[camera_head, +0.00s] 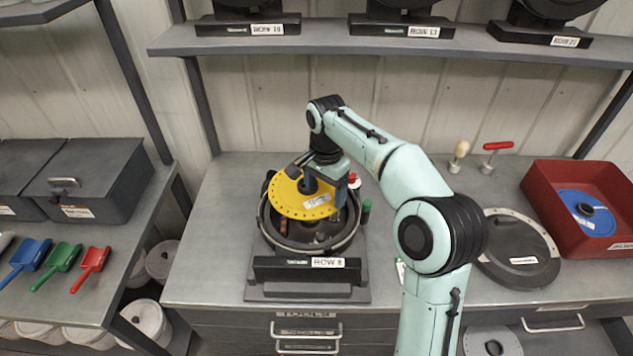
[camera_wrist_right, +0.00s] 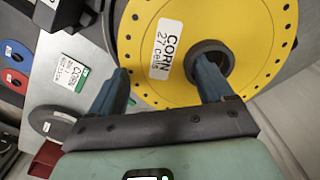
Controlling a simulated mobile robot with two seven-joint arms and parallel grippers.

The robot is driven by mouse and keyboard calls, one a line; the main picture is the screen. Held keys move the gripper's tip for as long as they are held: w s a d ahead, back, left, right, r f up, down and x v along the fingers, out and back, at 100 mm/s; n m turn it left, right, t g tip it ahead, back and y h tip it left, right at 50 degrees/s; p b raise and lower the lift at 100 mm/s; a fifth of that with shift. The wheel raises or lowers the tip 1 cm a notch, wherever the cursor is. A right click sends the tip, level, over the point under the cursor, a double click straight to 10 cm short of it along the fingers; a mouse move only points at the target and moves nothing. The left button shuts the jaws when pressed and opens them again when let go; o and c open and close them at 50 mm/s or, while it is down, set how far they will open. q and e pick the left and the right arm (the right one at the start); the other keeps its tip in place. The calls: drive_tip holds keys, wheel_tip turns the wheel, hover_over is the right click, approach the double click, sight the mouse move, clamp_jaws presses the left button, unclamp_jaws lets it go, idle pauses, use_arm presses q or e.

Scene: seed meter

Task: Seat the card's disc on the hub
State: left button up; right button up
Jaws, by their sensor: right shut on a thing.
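The yellow disc (camera_head: 290,198) is tilted above the open round seed meter (camera_head: 328,241) marked ROW 8. Its label reads CORN 27 cells in the wrist view (camera_wrist_right: 240,28), where small holes run along its rim. My right gripper (camera_head: 323,177) is shut on the disc at its upper right side. One finger overlaps the disc's dark centre ring in the wrist view; the exact contact is hidden. The hub is not clearly visible under the disc. A white card (camera_wrist_right: 70,72) with a green strip reads CORN; my arm mostly covers it in the head view. My left gripper is out of view.
A red tray (camera_head: 541,176) at the right holds a blue disc (camera_head: 588,212). A round black cover (camera_head: 497,262) lies beside my right arm. Coloured scoops (camera_head: 62,258) lie on the left bench. A shelf (camera_head: 330,45) spans above.

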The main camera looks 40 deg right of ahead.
sight(326, 199)
drive_tip(key=shift+s+f+b, duration=0.3)
drive_tip(key=shift+s+f, duration=0.05)
drive_tip(key=shift+f, duration=0.45)
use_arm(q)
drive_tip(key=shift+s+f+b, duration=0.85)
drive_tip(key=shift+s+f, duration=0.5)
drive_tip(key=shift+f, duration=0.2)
use_arm(e)
drive_tip(key=shift+w+f, duration=0.1)
drive_tip(key=shift+f, duration=1.3)
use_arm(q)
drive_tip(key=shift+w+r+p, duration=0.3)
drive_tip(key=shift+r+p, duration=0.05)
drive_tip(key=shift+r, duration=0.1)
